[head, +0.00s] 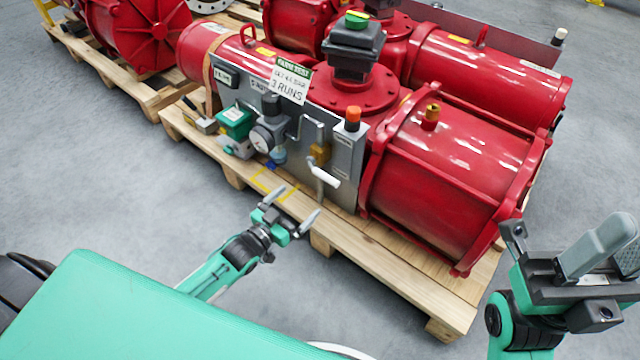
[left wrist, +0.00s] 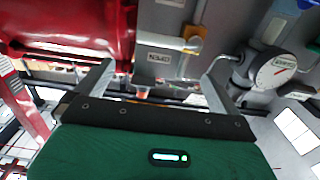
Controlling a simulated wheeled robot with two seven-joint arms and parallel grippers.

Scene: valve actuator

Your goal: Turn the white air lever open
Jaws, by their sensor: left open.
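The white air lever (head: 325,176) sticks out from the lower right of the grey control panel (head: 345,158), below a brass-coloured fitting, and tilts down to the right. My left gripper (head: 293,208) is open and empty, in front of the panel and a little below and left of the lever, apart from it. In the left wrist view its two fingers (left wrist: 158,82) are spread, with a panel label reading OPEN (left wrist: 158,58) upside down between them and a yellow fitting (left wrist: 192,35) beyond. My right gripper (head: 558,250) is open and empty at the right, away from the lever.
Red actuator cylinders (head: 455,165) stand on a wooden pallet (head: 400,270). The grey floor (head: 130,200) before the pallet is clear.

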